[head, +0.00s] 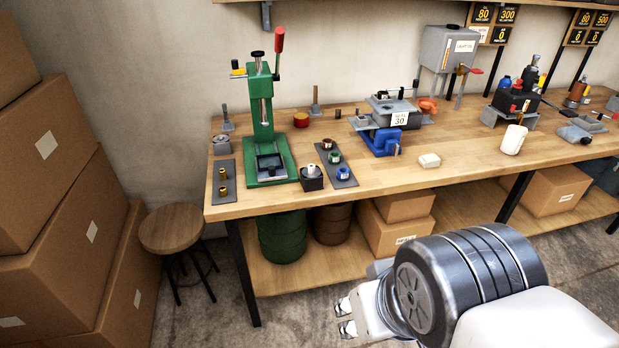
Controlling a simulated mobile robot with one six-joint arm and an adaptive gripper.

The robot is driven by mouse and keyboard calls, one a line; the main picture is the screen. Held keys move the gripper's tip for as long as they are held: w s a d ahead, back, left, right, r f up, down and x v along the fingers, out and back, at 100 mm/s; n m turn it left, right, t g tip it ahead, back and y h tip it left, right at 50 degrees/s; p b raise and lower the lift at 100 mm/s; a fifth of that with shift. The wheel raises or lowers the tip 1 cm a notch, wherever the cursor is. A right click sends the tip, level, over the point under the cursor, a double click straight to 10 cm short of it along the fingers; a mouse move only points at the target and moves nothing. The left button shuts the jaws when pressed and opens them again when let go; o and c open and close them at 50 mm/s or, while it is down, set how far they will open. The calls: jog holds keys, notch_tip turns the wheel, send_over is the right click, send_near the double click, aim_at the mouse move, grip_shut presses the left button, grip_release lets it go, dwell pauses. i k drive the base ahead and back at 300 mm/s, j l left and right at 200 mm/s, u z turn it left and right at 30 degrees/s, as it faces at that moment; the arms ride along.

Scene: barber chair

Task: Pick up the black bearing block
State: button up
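A small black block (312,183), which looks like the bearing block, sits on the wooden workbench near its front edge. A pale cylindrical piece stands in or on its top. It is just right of the green press (264,130). My gripper (345,317) is in the lower middle of the head view, in front of the bench, clear of the block and lower in the picture. Its two fingertips are apart with nothing between them. Part of the gripper's body is hidden behind my arm.
A dark tray with colored rings (345,182) lies close right of the block. A dark strip with brass bushings (224,187) lies left of the press. A blue vise (383,142) stands further right. A stool (171,228) and stacked cartons (75,235) stand at left.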

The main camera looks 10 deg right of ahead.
aim_at(313, 182)
jog(key=i+j+z, duration=0.1)
jog(key=i+j, duration=0.45)
jog(key=i, duration=0.2)
jog(key=i+j, duration=0.65)
jog(key=i+l+z, duration=0.05)
